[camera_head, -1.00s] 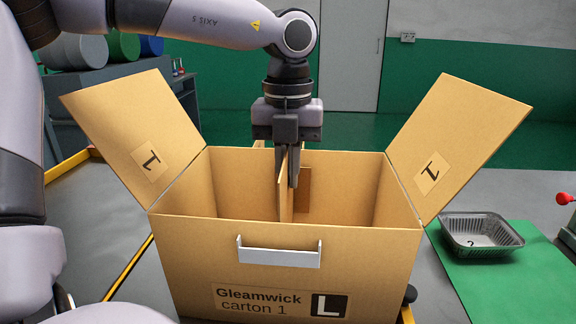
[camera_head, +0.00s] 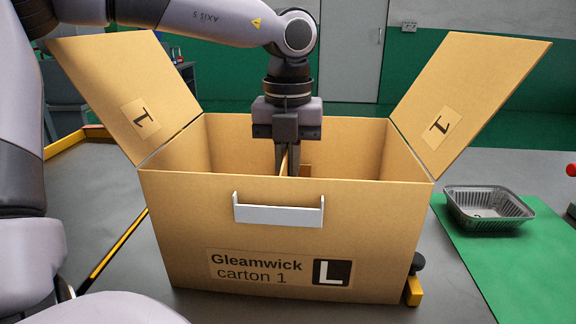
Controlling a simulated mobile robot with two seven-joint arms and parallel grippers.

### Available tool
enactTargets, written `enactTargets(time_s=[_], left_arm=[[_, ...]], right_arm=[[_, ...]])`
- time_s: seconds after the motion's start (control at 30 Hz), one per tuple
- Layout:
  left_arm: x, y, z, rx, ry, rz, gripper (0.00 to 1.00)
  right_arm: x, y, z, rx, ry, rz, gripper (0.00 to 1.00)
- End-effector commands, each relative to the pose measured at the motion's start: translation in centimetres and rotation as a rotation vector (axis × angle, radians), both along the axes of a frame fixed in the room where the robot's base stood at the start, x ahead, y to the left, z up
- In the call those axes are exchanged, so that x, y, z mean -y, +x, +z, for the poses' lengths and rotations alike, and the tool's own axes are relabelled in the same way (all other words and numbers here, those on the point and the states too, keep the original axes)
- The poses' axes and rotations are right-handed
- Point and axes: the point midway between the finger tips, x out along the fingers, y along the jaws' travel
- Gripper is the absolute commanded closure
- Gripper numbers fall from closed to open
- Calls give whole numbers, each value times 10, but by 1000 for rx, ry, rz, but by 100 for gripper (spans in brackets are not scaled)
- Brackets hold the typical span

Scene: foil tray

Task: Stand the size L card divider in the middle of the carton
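The open cardboard carton (camera_head: 190,215), labelled "Gleamwick carton 1" and "L", stands upright on the grey floor or table with two side flaps spread. My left gripper (camera_head: 287,160) points straight down into it from above, near the middle between its side walls. It appears shut on the brown card divider (camera_head: 283,163), whose panels show beside the fingers. A further piece of the divider (camera_head: 306,170) shows just right of the fingers. The front wall hides the divider's lower part and the carton's bottom, so I cannot tell whether it touches down. My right gripper is not in view.
A foil tray (camera_head: 487,207) lies on a green mat (camera_head: 470,250) to the right of the carton. The flaps (camera_head: 120,80) slant outward on both sides of my arm. A white handle (camera_head: 278,210) is on the carton's front.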

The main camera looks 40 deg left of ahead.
Motion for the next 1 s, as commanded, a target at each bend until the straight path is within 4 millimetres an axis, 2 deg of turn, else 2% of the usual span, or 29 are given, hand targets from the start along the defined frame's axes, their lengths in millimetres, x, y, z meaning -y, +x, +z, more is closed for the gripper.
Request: enactTargets(time_s=[0.07, 0.1, 0.17, 0.43, 0.53, 0.8, 1.0], left_arm=[[0, 0, 0, 0, 0, 0, 100], [0, 0, 0, 0, 0, 0, 84], [0, 0, 0, 0, 0, 0, 64], [0, 0, 1, 0, 0, 0, 64], [0, 1, 6, 2, 0, 1, 64], [0, 1, 49, 4, 2, 1, 64], [0, 0, 70, 2, 1, 0, 64]], right_arm=[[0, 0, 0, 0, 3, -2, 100], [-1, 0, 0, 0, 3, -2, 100], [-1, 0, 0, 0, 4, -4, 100], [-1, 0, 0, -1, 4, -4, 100], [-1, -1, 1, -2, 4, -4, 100], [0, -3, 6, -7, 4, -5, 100], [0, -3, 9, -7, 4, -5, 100]])
